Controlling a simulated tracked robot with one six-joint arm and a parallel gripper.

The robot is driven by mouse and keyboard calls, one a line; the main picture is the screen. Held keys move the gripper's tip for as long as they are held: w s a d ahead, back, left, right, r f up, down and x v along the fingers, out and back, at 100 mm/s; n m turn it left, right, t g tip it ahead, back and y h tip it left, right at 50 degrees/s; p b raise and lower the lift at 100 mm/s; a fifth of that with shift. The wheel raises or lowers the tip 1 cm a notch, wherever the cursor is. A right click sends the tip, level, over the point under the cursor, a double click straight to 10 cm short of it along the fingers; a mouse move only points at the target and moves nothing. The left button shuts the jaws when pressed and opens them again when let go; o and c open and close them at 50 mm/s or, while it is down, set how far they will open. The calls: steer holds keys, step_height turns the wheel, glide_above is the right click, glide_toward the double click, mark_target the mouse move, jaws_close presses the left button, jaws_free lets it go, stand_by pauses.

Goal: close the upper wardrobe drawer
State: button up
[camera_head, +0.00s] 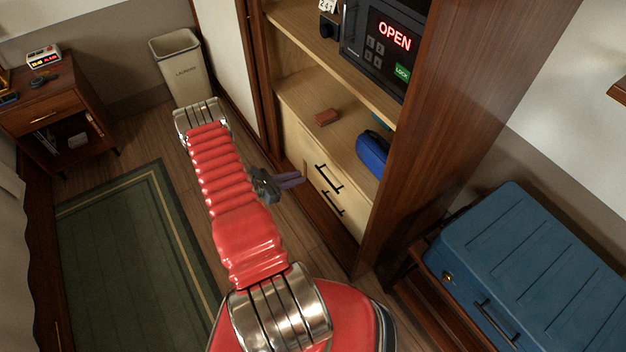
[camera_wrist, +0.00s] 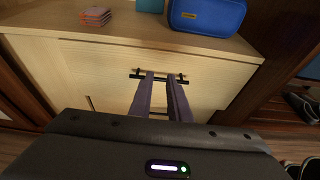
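The upper wardrobe drawer (camera_head: 309,160) is pale wood with a black bar handle (camera_head: 328,178), in the lower part of the wardrobe. A lower drawer with a similar handle (camera_head: 331,203) sits under it. In the wrist view the upper drawer front (camera_wrist: 105,68) fills the middle, below the shelf edge; I cannot tell how far out it stands. My gripper (camera_head: 301,180) points at the drawer front from the left. In the wrist view my gripper (camera_wrist: 161,76) has two dark fingers apart, tips at the upper handle (camera_wrist: 137,75), with nothing held between them. Contact is unclear.
On the shelf above lie a reddish block (camera_head: 326,117) and a blue pouch (camera_head: 373,153). A safe (camera_head: 383,45) stands higher. A wardrobe side panel (camera_head: 440,130) and a blue suitcase (camera_head: 530,265) are at right. A laundry bin (camera_head: 180,68) and green rug (camera_head: 130,250) are left.

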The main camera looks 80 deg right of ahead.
steer(key=w+a+r+m+t+y, duration=0.1)
steer(key=w+a+r+m+t, duration=0.1)
steer(key=w+a+r, duration=0.7)
steer(key=w+a+r+m+t+y, duration=0.1)
steer(key=w+a+r+m, duration=0.2)
steer(key=r, duration=1)
steer(key=w+a+r+m+t+y, duration=0.1)
steer(key=w+a+r+m+t, duration=0.1)
steer(key=w+a+r, duration=0.55)
steer(key=s+a+r+t+y, duration=0.1)
steer(key=a+r+t+y, duration=0.1)
steer(key=a+r, duration=0.5)
steer(key=s+a+r+m+t+y, duration=0.1)
steer(key=a+r+t, duration=0.4)
steer(key=a, duration=1.2)
steer(key=s+a+r+t+y, duration=0.2)
steer(key=a+r+t+y, duration=0.1)
steer(key=a+r, duration=0.6)
steer(key=a+t, duration=0.1)
steer(key=a, duration=0.2)
steer(key=shift+r+y, duration=0.25)
steer(key=shift+y, duration=0.15)
steer(key=shift+d, duration=0.1)
